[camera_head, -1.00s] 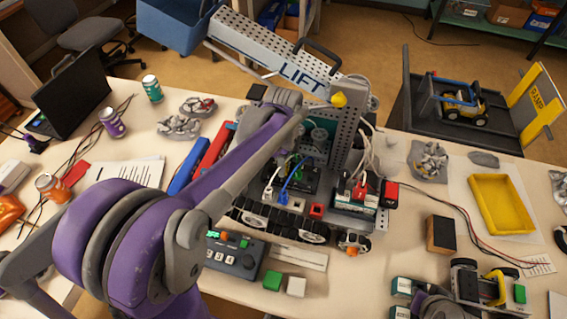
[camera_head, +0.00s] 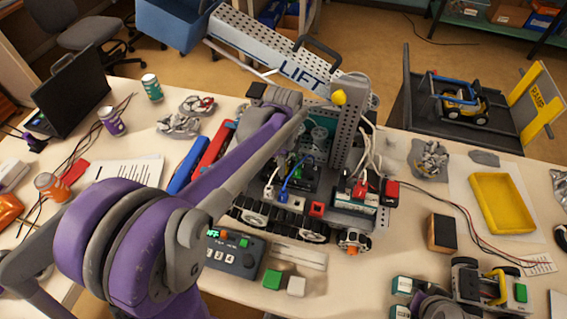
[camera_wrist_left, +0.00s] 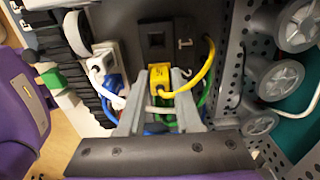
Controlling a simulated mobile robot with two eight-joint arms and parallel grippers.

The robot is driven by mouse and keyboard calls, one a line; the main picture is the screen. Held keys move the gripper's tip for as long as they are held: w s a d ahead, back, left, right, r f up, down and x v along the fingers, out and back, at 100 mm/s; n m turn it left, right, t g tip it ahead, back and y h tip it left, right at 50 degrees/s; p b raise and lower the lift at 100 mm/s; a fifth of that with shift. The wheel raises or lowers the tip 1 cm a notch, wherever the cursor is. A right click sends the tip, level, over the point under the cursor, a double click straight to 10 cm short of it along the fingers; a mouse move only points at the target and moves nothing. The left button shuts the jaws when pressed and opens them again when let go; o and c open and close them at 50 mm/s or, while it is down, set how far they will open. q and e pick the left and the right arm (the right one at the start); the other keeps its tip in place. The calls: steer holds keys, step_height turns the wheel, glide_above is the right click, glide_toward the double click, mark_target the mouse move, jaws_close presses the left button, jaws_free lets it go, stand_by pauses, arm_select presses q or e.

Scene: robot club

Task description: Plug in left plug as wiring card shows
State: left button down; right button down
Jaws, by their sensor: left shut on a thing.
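In the left wrist view my left gripper (camera_wrist_left: 160,98) is shut on a yellow plug (camera_wrist_left: 160,76) with a yellow cable. In the head view my left forearm hides the gripper and the yellow plug. A blue plug (camera_head: 284,196) and a white plug (camera_head: 268,192) sit on the front of the tracked robot (camera_head: 335,214). A grey and purple part at the bottom right may be my right gripper (camera_head: 436,305); its fingers are unclear.
The robot's perforated mast (camera_head: 347,130) and hanging white cables stand close to the left gripper. A control box (camera_head: 235,256), green block (camera_head: 272,279) and white block (camera_head: 296,286) lie in front. A printed sheet (camera_head: 125,171) lies left; a yellow tray (camera_head: 503,205) lies right.

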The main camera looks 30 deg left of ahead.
arm_select(q)
steer(key=shift+f, duration=0.1)
steer(key=c, duration=0.5)
jaws_free()
steer(key=shift+r+p, duration=1.65)
steer(key=shift+r, duration=1.45)
arm_select(e)
steer(key=r, duration=0.1)
steer(key=w+r, duration=0.1)
steer(key=r, duration=0.2)
steer(key=shift+w+r, duration=0.15)
steer(key=shift+w, duration=0.15)
